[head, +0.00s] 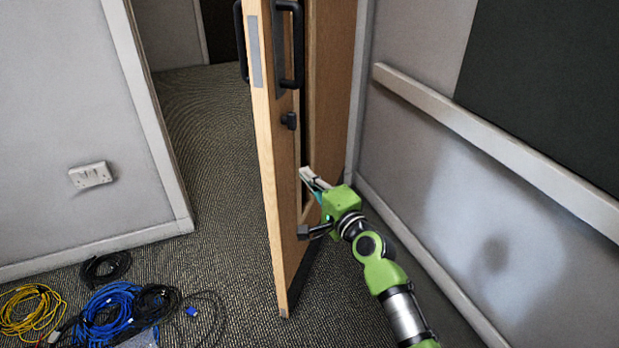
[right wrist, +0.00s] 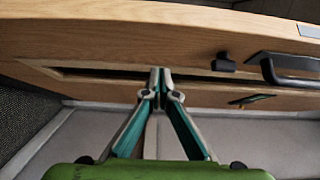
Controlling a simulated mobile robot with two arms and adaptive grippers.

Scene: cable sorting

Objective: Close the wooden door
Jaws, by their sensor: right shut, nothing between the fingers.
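The wooden door (head: 268,150) stands open, seen nearly edge-on in the middle of the head view, with the doorway open to its left. A black pull handle (head: 298,45) and a small black knob (head: 289,121) are on its right-hand face. The door (right wrist: 120,40) also crosses the top of the right wrist view, with the handle (right wrist: 285,70) at right. My right gripper (head: 306,174) is shut and empty on the right side of the door, close to its face; whether the tips (right wrist: 158,78) touch it I cannot tell. My left gripper is out of view.
Blue (head: 108,310), yellow (head: 33,308) and black cables lie on the carpet at lower left, left of the door's bottom edge. A wall with a white rail (head: 490,145) runs close along the right. The carpet in the doorway (head: 215,120) is clear.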

